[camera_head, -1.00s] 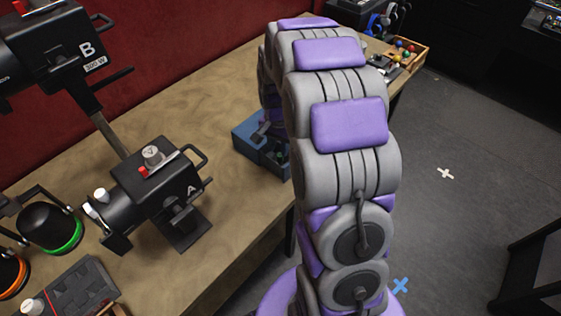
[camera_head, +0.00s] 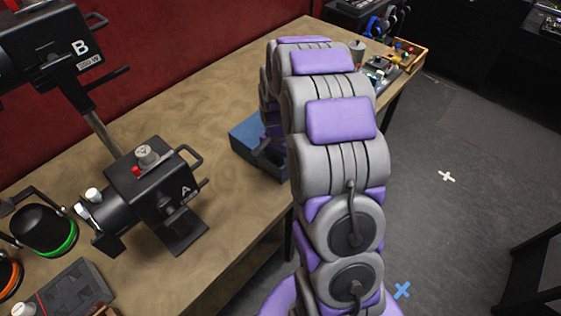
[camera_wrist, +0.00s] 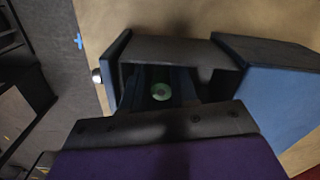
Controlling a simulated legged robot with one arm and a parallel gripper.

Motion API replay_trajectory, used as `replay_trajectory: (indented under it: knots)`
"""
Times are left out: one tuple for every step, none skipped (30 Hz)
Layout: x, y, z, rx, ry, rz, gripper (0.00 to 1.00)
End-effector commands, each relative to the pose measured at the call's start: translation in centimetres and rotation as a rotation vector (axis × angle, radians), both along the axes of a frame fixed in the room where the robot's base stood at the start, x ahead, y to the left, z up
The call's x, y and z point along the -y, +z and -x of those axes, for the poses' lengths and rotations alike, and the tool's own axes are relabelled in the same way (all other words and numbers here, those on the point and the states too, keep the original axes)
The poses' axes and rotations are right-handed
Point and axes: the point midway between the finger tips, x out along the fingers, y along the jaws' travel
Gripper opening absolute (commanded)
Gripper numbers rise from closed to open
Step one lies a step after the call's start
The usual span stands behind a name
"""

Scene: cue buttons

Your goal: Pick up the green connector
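The green connector (camera_wrist: 161,91) shows in the wrist view as a small round green end deep in a dark recess of the blue box. The blue box (camera_wrist: 268,85) fills much of the wrist view. It stands near the table's front edge in the head view (camera_head: 246,137), partly hidden by my arm. My gripper (camera_wrist: 160,98) reaches into the box, with dark finger shapes on either side of the connector. It is too dark to tell whether the fingers touch or hold it. In the head view my arm hides the connector.
Lamp A (camera_head: 160,195) and lamp B (camera_head: 55,50) stand on the left of the table (camera_head: 190,115). Headphones with a green ring (camera_head: 45,228) lie at lower left. A wooden tray with coloured balls (camera_head: 410,54) sits at the far end. Bare table lies behind the box.

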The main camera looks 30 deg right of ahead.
Motion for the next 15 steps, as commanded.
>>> replay_trajectory:
  knots:
    - [-0.05,-0.48,0.42,-0.012,0.003,0.0,0.23]
    - [-0.03,-0.42,0.43,-0.01,0.004,0.001,0.2]
    - [0.02,-0.34,0.44,-0.008,0.004,0.002,0.16]
    - [0.06,-0.3,0.41,-0.007,0.005,0.002,0.13]
    - [0.11,-0.27,0.38,-0.006,0.005,0.002,0.1]
    - [0.21,-0.22,0.34,-0.004,0.005,0.001,0.07]
    - [0.27,-0.18,0.3,-0.003,0.006,0.001,0.04]
    - [0.35,-0.14,0.27,-0.002,0.006,0.001,0.01]
    - [0.45,-0.09,0.23,-0.001,0.006,0.0,0.0]
    - [0.52,-0.07,0.19,0.001,0.006,0.001,0.0]
    - [0.58,-0.03,0.16,0.002,0.006,0.001,0.0]
    - [0.66,0.03,0.11,0.003,0.006,0.001,0.0]
    - [0.72,0.07,0.09,0.005,0.006,0.002,0.0]
    - [0.76,0.11,0.06,0.007,0.006,0.003,0.0]
    - [0.79,0.16,0.04,0.008,0.006,0.003,0.0]
